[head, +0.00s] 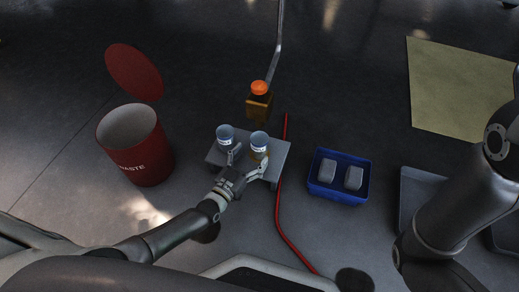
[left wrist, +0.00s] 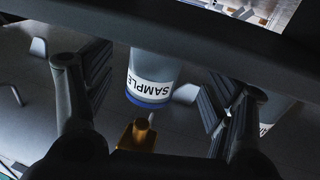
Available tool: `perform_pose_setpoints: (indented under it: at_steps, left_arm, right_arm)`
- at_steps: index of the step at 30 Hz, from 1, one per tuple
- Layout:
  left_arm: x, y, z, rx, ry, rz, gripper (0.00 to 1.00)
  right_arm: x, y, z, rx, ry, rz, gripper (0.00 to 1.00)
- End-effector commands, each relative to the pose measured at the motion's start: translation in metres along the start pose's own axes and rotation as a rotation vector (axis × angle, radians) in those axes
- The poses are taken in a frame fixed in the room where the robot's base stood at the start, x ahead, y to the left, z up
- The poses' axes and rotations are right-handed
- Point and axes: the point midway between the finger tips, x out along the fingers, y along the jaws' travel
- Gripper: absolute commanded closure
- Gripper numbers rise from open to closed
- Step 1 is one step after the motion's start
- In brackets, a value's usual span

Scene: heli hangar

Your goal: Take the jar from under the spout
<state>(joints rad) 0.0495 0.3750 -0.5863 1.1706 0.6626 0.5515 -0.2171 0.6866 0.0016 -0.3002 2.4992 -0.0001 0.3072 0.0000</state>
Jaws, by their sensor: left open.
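Two clear jars with blue tops stand side by side on a small grey stand (head: 214,157): a right jar (head: 259,140) and a left jar (head: 225,133). The brass spout block (head: 259,108) with an orange knob (head: 259,88) is just beyond and above the right jar. My left gripper (head: 250,158) is open at the near side of the right jar. In the left wrist view a jar labelled SAMPLE (left wrist: 152,77) shows between the open fingers, with the brass spout tip (left wrist: 138,134) close by. The other jar (left wrist: 275,110) is partly hidden behind a finger. My right gripper is out of view.
A red waste bin (head: 146,160) with its lid raised stands at left. A blue crate (head: 338,196) with two grey blocks is right of the stand. A red hose (head: 280,205) runs along the floor between them. A yellowish mat (head: 450,88) lies at far right.

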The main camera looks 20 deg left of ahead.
Motion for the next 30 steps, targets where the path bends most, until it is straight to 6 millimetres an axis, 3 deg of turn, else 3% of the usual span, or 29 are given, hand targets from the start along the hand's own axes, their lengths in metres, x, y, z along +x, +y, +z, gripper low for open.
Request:
perform_pose_setpoints:
  at_steps: [13,23,30]
  left_arm:
    - [0.047,0.004,-0.001,-0.002,0.002,0.0,0.23]
    - [0.052,0.004,-0.004,0.0,0.0,0.0,0.23]
    - [0.052,0.004,-0.004,-0.001,0.0,0.0,0.52]
  right_arm:
    - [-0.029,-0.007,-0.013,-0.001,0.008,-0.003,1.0]
    - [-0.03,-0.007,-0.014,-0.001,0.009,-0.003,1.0]
    - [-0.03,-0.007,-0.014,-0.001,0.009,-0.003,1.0]
